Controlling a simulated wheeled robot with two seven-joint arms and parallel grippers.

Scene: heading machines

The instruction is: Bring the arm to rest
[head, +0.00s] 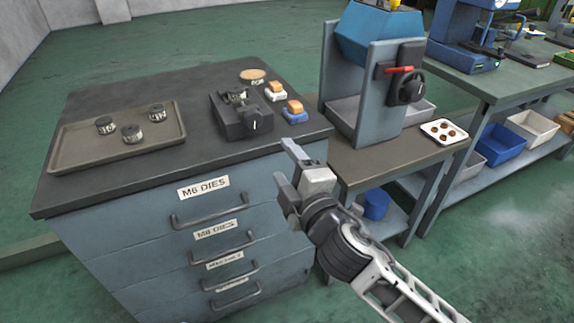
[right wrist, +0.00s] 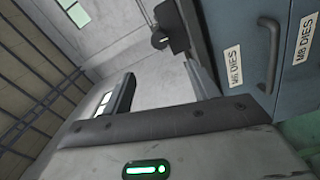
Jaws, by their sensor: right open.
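My right arm comes in from the lower right of the head view. Its gripper (head: 287,170) is in the air in front of the right front corner of the dark-topped drawer cabinet (head: 232,160). In the right wrist view the two fingers of this gripper (right wrist: 162,88) stand apart with nothing between them. The cabinet front with its labelled drawers (right wrist: 240,60) shows to the right of the fingers there. My left gripper is in neither view.
The cabinet top bears a tray (head: 68,152) with several dark round dies, a black fixture (head: 240,118) and small blocks (head: 294,112). A blue-topped machine (head: 375,40) stands on the bench to the right, beside a white tray (head: 444,132). Green floor (head: 480,250) is clear at lower right.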

